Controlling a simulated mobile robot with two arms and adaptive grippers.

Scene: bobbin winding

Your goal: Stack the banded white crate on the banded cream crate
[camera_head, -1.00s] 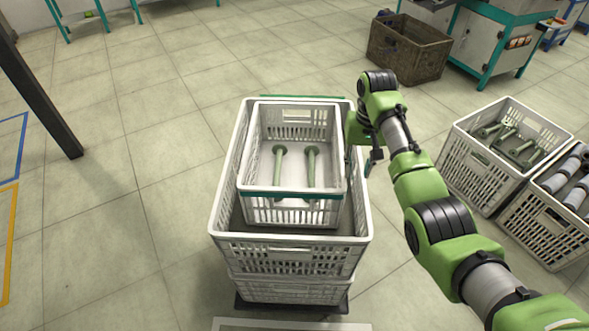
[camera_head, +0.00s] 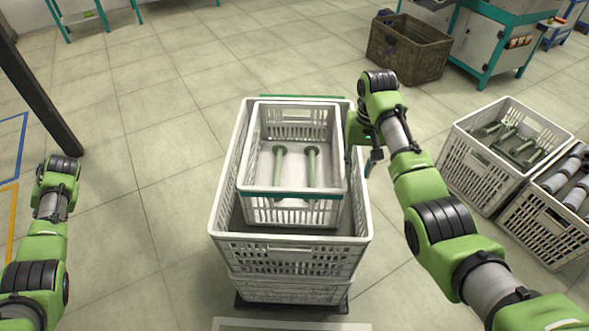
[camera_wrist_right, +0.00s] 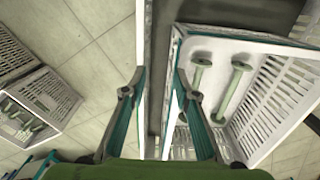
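The white crate (camera_head: 290,213) has a teal band under its front rim and carries two green bobbins (camera_head: 279,168). It sits upright within the outline of the larger pale crate (camera_head: 292,254), which I take as the cream one; a green edge shows at its far rim. I cannot tell whether the white crate rests fully. My right gripper (camera_wrist_right: 156,92) is open, its fingers apart, at the crates' right side; pale crate walls show between and beside the fingers. My left arm is at the far left, away from the crates; its fingers are hidden.
Two grey-white crates (camera_head: 482,166) with green and grey parts stand on the right. A brown crate (camera_head: 408,52) stands at the back by a teal-framed machine (camera_head: 487,45). A dark post (camera_head: 38,88) is at the left. Floor left of the stack is clear.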

